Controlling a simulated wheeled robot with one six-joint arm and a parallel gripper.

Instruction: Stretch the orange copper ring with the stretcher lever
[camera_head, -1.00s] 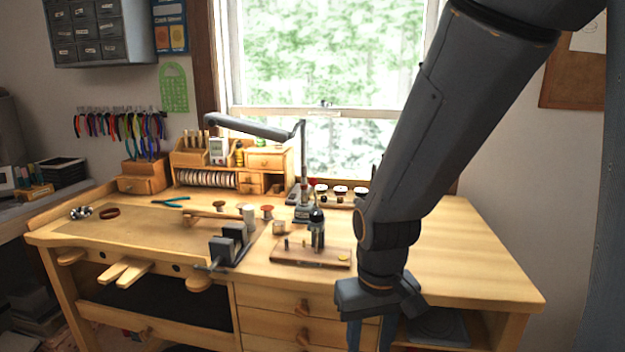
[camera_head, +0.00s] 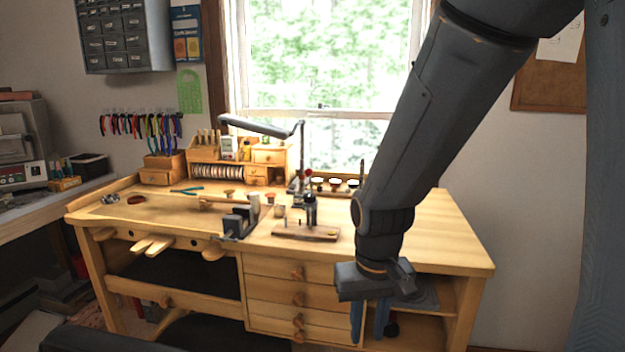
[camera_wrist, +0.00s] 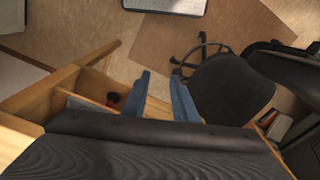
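My gripper (camera_head: 368,335) hangs in front of the right part of the workbench (camera_head: 440,240), pointing down, its two blue fingers apart with nothing between them. In the wrist view the open fingers (camera_wrist: 160,78) show above the floor. A wooden board (camera_head: 296,232) with a dark upright tool (camera_head: 310,210) and small posts lies on the middle of the bench top; it may be the stretcher, but its lever is not clear. A small brown round thing (camera_head: 136,199) lies at the bench's left. I cannot make out the orange copper ring for sure.
A grey vise (camera_head: 236,223) stands at the bench's front edge, left of the board. A lamp (camera_head: 302,160) and a small drawer rack (camera_head: 240,160) stand behind. The bench top's right side is clear. A dark chair (camera_wrist: 228,90) shows in the wrist view.

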